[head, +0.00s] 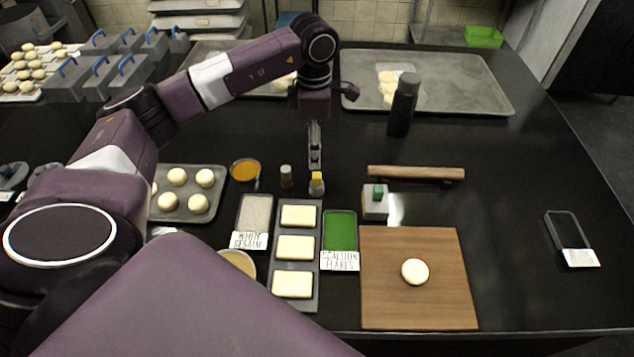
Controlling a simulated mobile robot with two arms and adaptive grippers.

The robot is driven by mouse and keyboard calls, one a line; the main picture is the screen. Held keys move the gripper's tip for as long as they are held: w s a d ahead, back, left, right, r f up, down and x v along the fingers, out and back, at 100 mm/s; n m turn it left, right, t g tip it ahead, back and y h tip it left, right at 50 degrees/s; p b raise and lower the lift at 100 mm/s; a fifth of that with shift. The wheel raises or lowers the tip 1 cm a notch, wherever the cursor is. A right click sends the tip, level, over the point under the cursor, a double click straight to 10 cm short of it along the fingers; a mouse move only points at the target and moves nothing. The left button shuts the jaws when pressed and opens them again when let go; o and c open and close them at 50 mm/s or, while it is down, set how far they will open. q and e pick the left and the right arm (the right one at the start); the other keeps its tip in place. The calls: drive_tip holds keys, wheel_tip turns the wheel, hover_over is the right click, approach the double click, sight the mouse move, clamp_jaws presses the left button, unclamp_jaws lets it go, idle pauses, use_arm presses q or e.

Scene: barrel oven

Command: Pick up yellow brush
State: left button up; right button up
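My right gripper is not in view.
A rolling pin (416,173), a block with a green top (375,201) and a dark bottle (403,105) are to the right. The counter's right side is mostly clear.

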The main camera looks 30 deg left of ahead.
sight(317, 175)
use_arm(q)
wheel_tip(317, 175, down, 4)
drive_tip(key=shift+r+b, duration=0.2)
drive_tip(key=shift+b, duration=1.05)
drive_tip(key=shift+w+f, duration=0.1)
drive_tip(key=shift+f, duration=0.4)
drive_tip(key=shift+d+f+p, duration=0.1)
drive_tip(key=shift+f+p, duration=0.4)
drive_tip(key=shift+f, duration=0.35)
drive_tip(key=f+p, duration=0.1)
drive_tip(key=f, duration=0.1)
drive_tip(key=f+p, duration=0.1)
drive_tip(key=f, duration=0.1)
drive_tip(key=shift+d+f, duration=0.2)
drive_tip(key=shift+f, duration=0.35)
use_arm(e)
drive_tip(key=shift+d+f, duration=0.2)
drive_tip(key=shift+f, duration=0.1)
use_arm(q)
drive_tip(key=shift+c, duration=0.6)
drive_tip(key=c, duration=1.1)
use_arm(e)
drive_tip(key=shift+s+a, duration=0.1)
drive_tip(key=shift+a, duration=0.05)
